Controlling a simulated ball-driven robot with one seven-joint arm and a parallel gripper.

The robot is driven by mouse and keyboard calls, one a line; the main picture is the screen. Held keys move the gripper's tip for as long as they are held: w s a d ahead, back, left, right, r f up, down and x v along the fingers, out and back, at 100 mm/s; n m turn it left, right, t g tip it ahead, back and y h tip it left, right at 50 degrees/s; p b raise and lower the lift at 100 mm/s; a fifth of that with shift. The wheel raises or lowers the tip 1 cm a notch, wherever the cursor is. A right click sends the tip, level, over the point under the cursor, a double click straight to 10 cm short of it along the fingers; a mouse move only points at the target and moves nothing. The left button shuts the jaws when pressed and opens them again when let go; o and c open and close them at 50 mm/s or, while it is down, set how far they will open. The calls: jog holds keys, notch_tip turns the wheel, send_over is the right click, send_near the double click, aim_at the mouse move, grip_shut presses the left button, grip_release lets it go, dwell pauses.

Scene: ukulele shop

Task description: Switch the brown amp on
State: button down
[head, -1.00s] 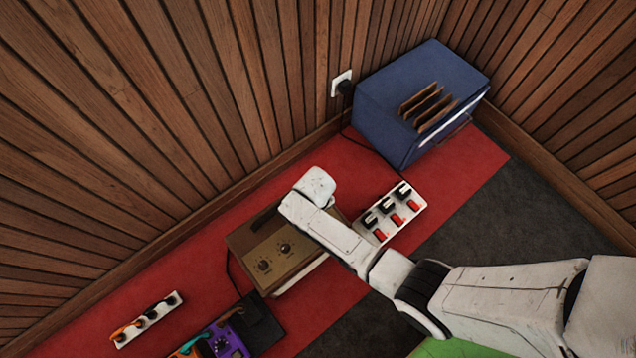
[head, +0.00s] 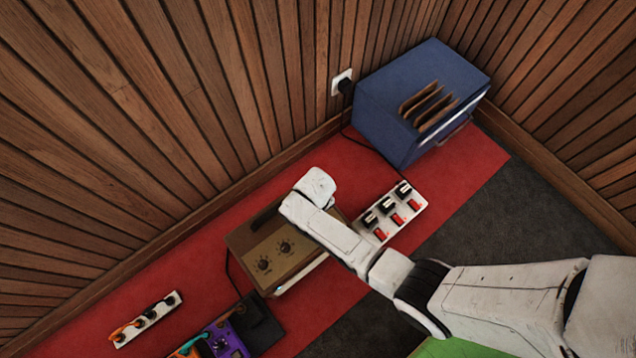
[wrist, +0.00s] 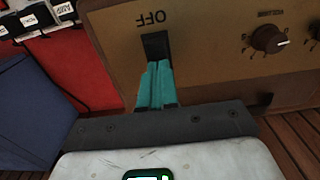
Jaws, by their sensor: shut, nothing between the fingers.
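The brown amp (head: 275,255) stands on the red carpet in the head view, with my arm over its right side. Its tan panel (wrist: 210,65) fills much of the wrist view, with a dark switch (wrist: 155,45) set in it. The word OFF shows upside down just above the switch. My gripper's teal fingers (wrist: 156,78) are shut and empty, their tips at the lower edge of the switch. I cannot tell whether they touch it. The head view hides the fingers and the switch behind my arm.
A white strip with red switches and black plugs (head: 390,214) lies right of the amp. A blue cabinet (head: 400,110) stands by the wall outlet (head: 341,82). Pedals (head: 225,340) and a small white strip (head: 147,319) lie at lower left.

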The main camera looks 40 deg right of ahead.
notch_tip(320, 180, up, 7)
jog(key=p, duration=0.6)
jog(key=shift+p, duration=0.3)
jog(key=shift+f, duration=0.1)
